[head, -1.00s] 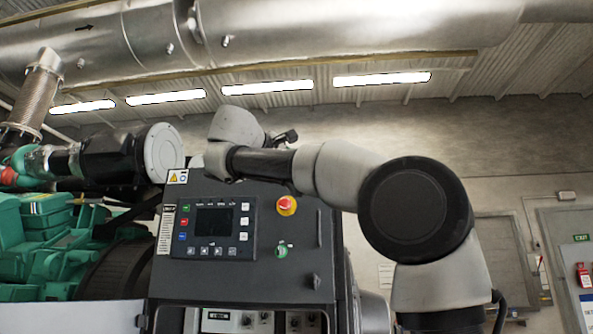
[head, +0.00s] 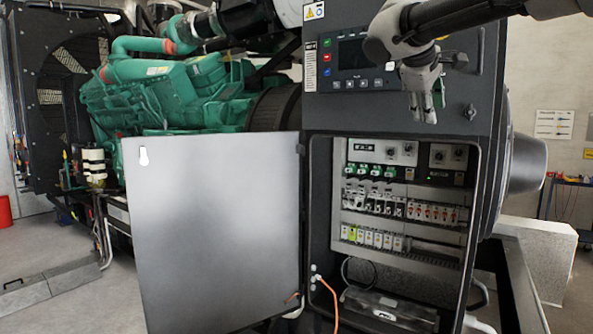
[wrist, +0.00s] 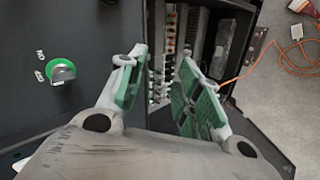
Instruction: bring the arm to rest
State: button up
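My gripper (head: 422,108) hangs fingers-down in front of the upper control panel (head: 345,100) of the dark genset cabinet, at the upper right of the head view. In the wrist view my gripper (wrist: 160,78) has its two green-padded fingers apart. Nothing is held between them; the inside of the open cabinet shows through the gap. A green key switch (wrist: 62,70) on the panel is left of the fingers in the wrist view. The arm runs out of the top right of the head view, so most of it is hidden.
The cabinet door (head: 215,230) stands open to the left, below my gripper's level. Breakers (head: 400,208) show inside the cabinet. An orange cable (head: 328,300) trails from it across the floor. The green engine (head: 175,95) stands behind.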

jog(key=s+d+f+m+g+y, duration=0.1)
jog(key=s+d+f+m+y, duration=0.1)
jog(key=s+f, duration=1.2)
jog(key=s+d+f+m+g+y, duration=0.2)
jog(key=s+f+m, duration=0.4)
jog(key=s+f, duration=0.7)
jog(key=shift+s+d+f+y, duration=0.4)
jog(key=shift+d+f+y, duration=0.3)
jog(key=shift+y, duration=0.4)
jog(key=shift+g, duration=0.3)
jog(key=shift+c, duration=0.4)
